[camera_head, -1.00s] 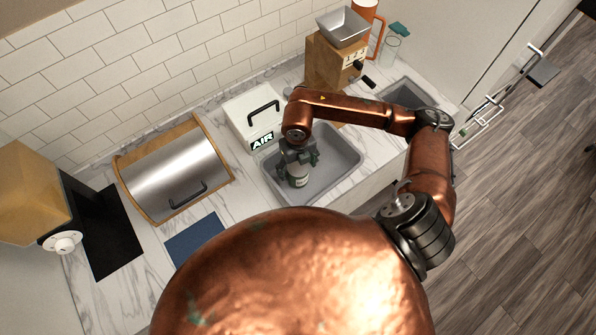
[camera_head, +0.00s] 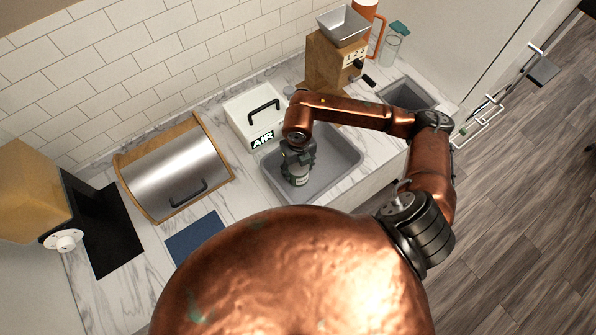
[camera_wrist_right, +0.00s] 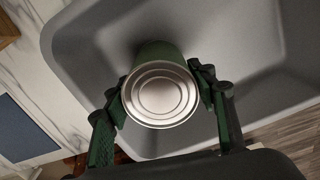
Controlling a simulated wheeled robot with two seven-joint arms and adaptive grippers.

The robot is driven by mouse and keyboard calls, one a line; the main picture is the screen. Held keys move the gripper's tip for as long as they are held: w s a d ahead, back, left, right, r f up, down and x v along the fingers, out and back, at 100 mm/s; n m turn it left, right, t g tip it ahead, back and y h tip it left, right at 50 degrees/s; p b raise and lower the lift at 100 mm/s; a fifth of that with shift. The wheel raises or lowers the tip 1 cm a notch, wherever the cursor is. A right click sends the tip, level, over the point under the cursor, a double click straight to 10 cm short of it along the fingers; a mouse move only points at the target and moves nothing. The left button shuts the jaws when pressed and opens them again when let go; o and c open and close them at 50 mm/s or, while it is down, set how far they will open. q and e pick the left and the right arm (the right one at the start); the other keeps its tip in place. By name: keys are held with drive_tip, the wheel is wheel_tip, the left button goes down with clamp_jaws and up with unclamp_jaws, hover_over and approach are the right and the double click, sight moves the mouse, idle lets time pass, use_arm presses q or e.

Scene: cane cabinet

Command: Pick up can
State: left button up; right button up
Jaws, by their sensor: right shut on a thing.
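The can (camera_wrist_right: 160,94) has a silver lid and a green side, and its lid faces the camera in the right wrist view. My right gripper (camera_wrist_right: 165,85) has a finger on each side of the can and is shut on it. In the head view the right gripper (camera_head: 298,165) is over the grey sink basin, and the can (camera_head: 298,180) shows partly below it. The fingers and wrist hide the rest of the can. I cannot tell whether the can touches the basin floor. My left gripper is not in view.
The grey sink (camera_head: 338,174) has walls around the can. A white box marked AIR (camera_head: 240,118), a steel bread bin (camera_head: 178,172) and a blue mat (camera_head: 195,238) are to its left. A wooden grinder (camera_head: 325,65) stands behind. A second basin (camera_head: 405,94) is at right.

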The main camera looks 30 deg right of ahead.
drive_tip(key=c, duration=0.5)
drive_tip(key=shift+o, duration=0.2)
drive_tip(key=shift+r, duration=0.15)
